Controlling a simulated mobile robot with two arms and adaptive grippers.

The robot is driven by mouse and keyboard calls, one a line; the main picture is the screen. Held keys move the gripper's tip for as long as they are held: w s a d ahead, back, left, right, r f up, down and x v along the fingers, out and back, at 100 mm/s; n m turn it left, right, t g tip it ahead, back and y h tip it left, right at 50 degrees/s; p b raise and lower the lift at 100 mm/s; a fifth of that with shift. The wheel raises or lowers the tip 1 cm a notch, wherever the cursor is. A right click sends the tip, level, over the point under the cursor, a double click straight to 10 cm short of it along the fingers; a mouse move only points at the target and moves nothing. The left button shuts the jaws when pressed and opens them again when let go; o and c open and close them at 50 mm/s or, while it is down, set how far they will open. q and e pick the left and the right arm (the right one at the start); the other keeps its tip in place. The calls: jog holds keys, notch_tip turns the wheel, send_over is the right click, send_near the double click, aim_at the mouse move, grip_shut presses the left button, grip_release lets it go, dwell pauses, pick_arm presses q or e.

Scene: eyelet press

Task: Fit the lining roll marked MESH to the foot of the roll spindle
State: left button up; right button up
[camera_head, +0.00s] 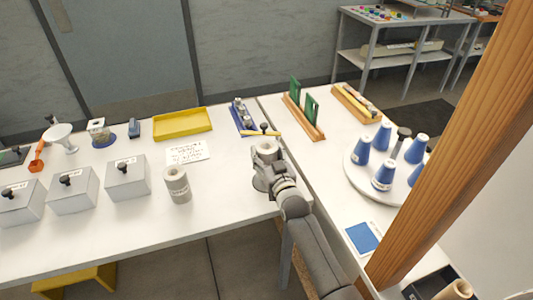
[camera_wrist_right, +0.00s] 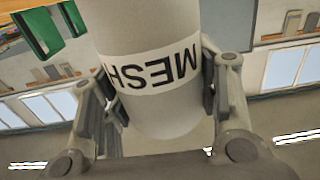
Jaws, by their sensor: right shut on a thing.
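The lining roll marked MESH (camera_wrist_right: 155,75) is a pale grey cylinder with a white label band, lettering upside down in the right wrist view. My right gripper (camera_head: 266,160) is shut on it, with a finger on each side. In the head view the roll's pale top (camera_head: 266,148) shows just above the gripper, over the table's right part. A grey round base (camera_head: 260,184) shows partly beneath the gripper; it may be the spindle's foot. A bar with a dark knob (camera_head: 263,131) shows just behind the roll; I cannot tell whether it belongs to the spindle. My left gripper is out of view.
Another labelled grey roll (camera_head: 177,185) stands left of the gripper. Several lidded grey boxes (camera_head: 128,178) line the table's left. Blue cones stand on a round plate (camera_head: 358,183) at right.

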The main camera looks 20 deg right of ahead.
jog(key=shift+f+b, duration=1.35)
jog(key=shift+f, duration=0.4)
jog(key=o, duration=1.2)
jog(key=shift+r+p, duration=2.4)
jog(key=shift+r, duration=0.15)
jog(key=shift+f, duration=0.1)
